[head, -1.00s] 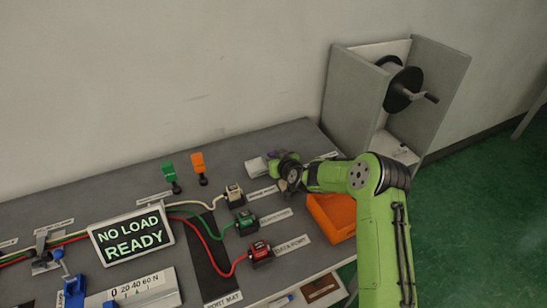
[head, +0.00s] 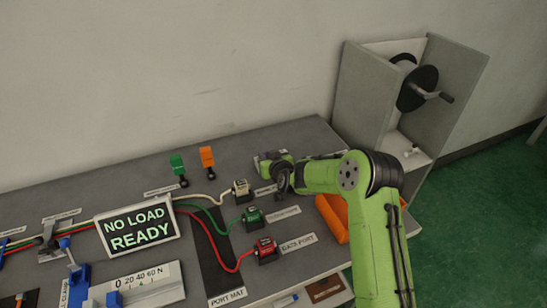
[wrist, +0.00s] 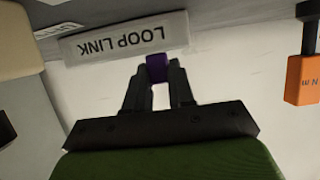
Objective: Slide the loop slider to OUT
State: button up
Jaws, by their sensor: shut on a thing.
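In the wrist view, a small purple knob (wrist: 157,68) sits between the fingertips of my gripper (wrist: 158,76), which is shut on it. It is right below a pale plate labelled LOOP LINK (wrist: 125,37), whose text appears upside down. The knob is hidden there behind my gripper and arm. No OUT mark can be made out.
White (head: 240,187), green (head: 252,214) and red (head: 265,247) connectors with cables stand to the left. A grey-sided reel stand (head: 360,95) is at the back right. A screen (head: 138,229) reads NO LOAD READY.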

jog(key=shift+a, duration=0.2)
jog(key=o, duration=0.9)
jog(key=shift+s+a, duration=0.1)
jog(key=shift+s+d+r, duration=0.1)
jog(key=shift+s+d, duration=0.05)
jog(key=shift+d, duration=0.05)
jog(key=v, duration=1.5)
jog(key=shift+p, duration=0.45)
jog(key=shift+s+d, duration=0.1)
jog(key=shift+d, duration=0.05)
